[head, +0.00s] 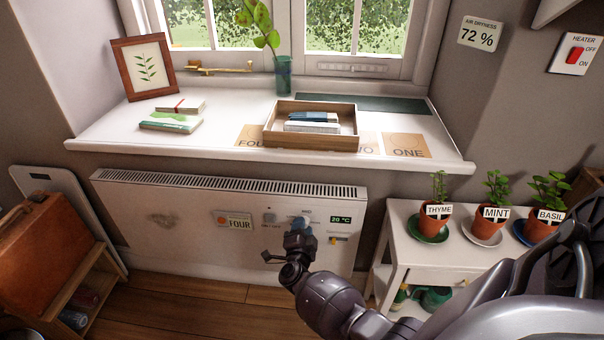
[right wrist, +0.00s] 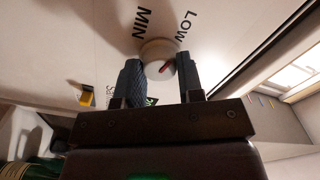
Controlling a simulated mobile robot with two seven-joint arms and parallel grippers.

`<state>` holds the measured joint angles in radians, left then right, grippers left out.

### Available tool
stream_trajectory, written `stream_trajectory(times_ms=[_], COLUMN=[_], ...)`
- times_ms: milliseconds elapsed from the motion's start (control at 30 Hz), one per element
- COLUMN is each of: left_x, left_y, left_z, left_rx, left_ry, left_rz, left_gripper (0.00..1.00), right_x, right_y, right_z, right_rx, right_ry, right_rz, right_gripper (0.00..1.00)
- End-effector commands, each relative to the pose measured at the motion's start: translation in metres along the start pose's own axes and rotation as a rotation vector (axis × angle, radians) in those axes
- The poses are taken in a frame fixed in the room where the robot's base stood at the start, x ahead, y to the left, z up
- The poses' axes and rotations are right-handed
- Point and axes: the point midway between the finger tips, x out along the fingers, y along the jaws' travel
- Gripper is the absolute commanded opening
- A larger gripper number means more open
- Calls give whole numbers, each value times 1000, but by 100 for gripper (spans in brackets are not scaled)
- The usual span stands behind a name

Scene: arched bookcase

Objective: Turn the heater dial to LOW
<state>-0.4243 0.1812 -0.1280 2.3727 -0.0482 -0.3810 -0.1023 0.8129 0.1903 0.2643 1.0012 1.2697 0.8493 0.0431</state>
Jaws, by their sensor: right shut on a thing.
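The white heater (head: 185,240) hangs below the window sill in the head view. My right gripper (head: 301,228) is at its front, right of centre, and hides the dial there. In the right wrist view the round pale dial (right wrist: 157,58) sits between the two dark fingers of my right gripper (right wrist: 160,75), which are shut on it. A red mark shows on the dial, slanting up to the right. The printed word LOW (right wrist: 187,28) is above and right of the dial, and MIN (right wrist: 143,22) is above and left. My left gripper is not in view.
A green display reading 20 °C (head: 340,219) and a yellow slider (head: 340,239) are right of my gripper. A white stand (head: 401,248) with potted herbs is at right. A wall heater switch (head: 575,54) is upper right.

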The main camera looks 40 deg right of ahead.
Motion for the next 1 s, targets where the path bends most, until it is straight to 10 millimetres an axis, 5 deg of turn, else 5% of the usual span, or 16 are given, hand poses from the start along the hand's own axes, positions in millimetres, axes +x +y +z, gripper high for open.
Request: stream_trajectory(times_ms=[333,367,500,1000], left_x=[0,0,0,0], left_y=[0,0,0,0], left_z=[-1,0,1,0], left_rx=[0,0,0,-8], left_ry=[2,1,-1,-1], left_rz=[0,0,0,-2], left_gripper=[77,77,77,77], right_x=[-2,-2,-1,-6], right_y=[2,2,1,-1], right_z=[1,1,1,1], right_rx=[0,0,0,1], right_ry=[-3,-3,-3,-2], right_rz=[3,3,2,0], right_gripper=[11,38,59,60])
